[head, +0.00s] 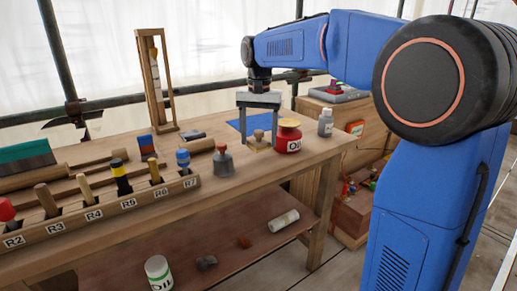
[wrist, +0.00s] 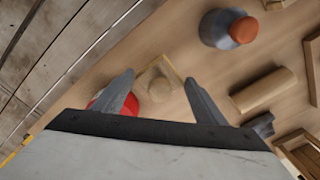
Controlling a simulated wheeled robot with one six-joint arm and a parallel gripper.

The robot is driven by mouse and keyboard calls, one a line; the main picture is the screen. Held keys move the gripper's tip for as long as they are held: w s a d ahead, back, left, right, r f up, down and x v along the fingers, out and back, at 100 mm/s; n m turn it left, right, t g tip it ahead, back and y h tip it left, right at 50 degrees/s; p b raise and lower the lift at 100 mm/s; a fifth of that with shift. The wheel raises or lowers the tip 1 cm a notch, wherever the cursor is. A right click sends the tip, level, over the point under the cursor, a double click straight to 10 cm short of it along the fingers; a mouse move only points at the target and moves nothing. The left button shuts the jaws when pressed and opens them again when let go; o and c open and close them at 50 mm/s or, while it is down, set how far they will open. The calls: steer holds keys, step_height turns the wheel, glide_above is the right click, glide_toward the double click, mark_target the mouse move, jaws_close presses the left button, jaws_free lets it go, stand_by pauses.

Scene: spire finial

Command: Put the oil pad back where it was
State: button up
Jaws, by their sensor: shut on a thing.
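The oil pad (head: 258,146) is a small pale wooden block with a rounded knob on top. It is between the two fingers of my gripper (head: 258,136), which point down and are shut on it. In the wrist view the pad (wrist: 157,84) shows between the grey fingertips (wrist: 160,77), with its square base and round knob visible. The pad is low at the tabletop, just left of the red oil tin (head: 288,136). I cannot tell whether its underside touches the table.
A blue mat (head: 248,123) lies behind the pad. A grey bottle (head: 325,122) stands right of the tin. A grey, red-topped weight-like piece (head: 222,161) stands at left, beside the labelled tool rack (head: 130,203). A wooden frame (head: 155,80) stands behind.

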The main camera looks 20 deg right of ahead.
mark_target(259, 141)
steer(key=shift+f, duration=2.05)
steer(key=o, duration=1)
steer(key=shift+c, duration=0.2)
step_height(259, 141, up, 12)
steer(key=s+d+f+n+t, duration=0.15)
steer(key=s+f, duration=0.25)
steer(key=s, duration=0.5)
steer(key=s+d+f+n+t, duration=0.1)
steer(key=s+d+f, duration=0.2)
steer(key=s, duration=0.6)
steer(key=s+d+f+n+t, duration=0.2)
steer(key=s+f+n, duration=0.1)
steer(key=s+f, duration=1.2)
steer(key=shift+s+d+f, duration=0.15)
steer(key=shift+d, duration=0.15)
